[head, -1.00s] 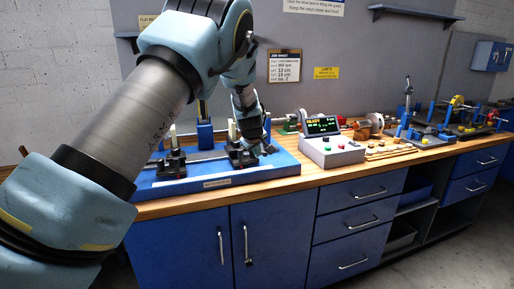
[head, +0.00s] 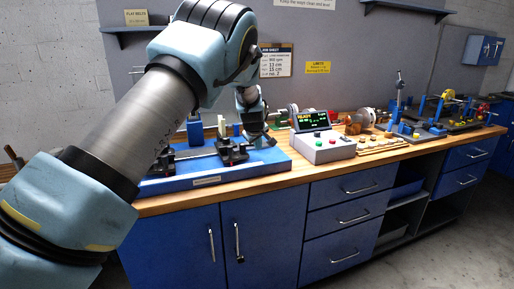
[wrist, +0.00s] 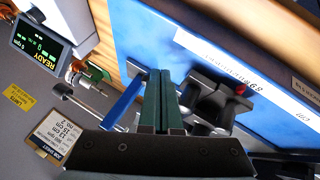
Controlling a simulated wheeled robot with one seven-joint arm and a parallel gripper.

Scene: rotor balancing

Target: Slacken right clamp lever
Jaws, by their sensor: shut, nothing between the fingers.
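My gripper (wrist: 160,101) is shut and empty, its two green fingers pressed together in the wrist view. A blue lever-like bar (wrist: 124,102) lies close beside the fingers, on their left; I cannot tell whether they touch. On the other side is a black clamp block (wrist: 213,101) with a red tip (wrist: 240,89). In the head view my gripper (head: 256,137) is low over the right end of the blue balancing base (head: 215,181), just right of the black clamp block (head: 232,150). The lever is not clear there, being small and partly behind my gripper.
A control box (head: 322,147) with a lit display stands just right of the base. A metal rod (wrist: 77,97) lies beyond the fingers in the wrist view. A wooden tray (head: 382,143) and rotor stands (head: 440,125) fill the bench farther right. The front bench edge (head: 280,186) is clear.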

